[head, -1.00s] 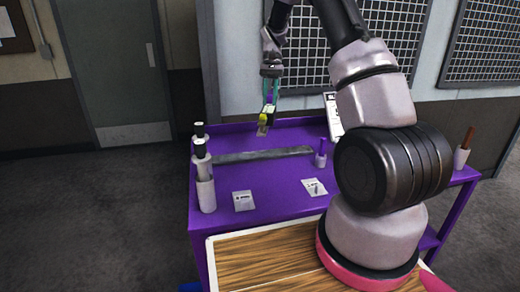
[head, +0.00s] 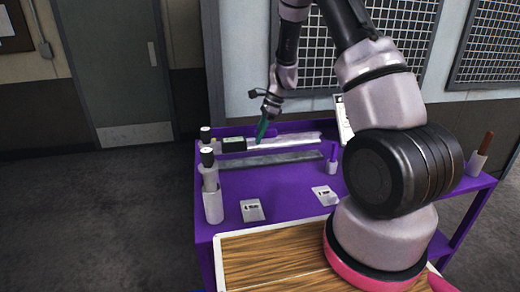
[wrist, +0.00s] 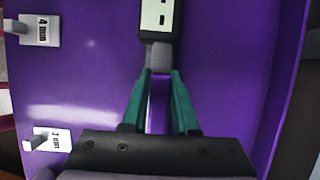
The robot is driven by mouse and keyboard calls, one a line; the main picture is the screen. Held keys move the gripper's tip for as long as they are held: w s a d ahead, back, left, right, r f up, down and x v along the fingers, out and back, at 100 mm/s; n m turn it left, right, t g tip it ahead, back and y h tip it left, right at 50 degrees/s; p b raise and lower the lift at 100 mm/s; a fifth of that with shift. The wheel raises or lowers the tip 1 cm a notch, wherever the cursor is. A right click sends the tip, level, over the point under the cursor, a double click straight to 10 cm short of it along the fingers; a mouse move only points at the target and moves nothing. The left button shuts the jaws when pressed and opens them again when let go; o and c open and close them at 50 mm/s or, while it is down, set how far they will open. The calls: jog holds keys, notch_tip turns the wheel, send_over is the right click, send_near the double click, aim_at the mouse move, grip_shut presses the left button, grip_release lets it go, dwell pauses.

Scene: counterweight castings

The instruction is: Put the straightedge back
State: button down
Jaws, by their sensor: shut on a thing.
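My gripper (head: 259,141) is low over the back of a purple table. Its green fingers, also in the wrist view (wrist: 159,82), are shut on the narrow grey neck of a tool. The tool has a black block with a pale, dark-marked face (wrist: 157,14), cropped by the top of the wrist view. In the head view the tool's dark block (head: 232,145) is left of the fingers. A pale strip (head: 300,138) runs to the right there; I cannot tell if it belongs to the tool. A long grey bar (head: 270,159), possibly the straightedge, lies in front of my gripper.
Grey cylinders with black tops (head: 207,157) stand at the table's left edge. Labelled white cards (head: 253,210) (head: 325,195) lie nearer me, and a small purple-topped post (head: 333,160) stands right. A wood-floored tray (head: 275,265) is in front. A cup (head: 478,162) stands far right.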

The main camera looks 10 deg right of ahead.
aim_at(259, 147)
jog(key=shift+f, duration=2.35)
jog(key=c, duration=0.7)
grip_release()
jog(key=shift+f, duration=0.1)
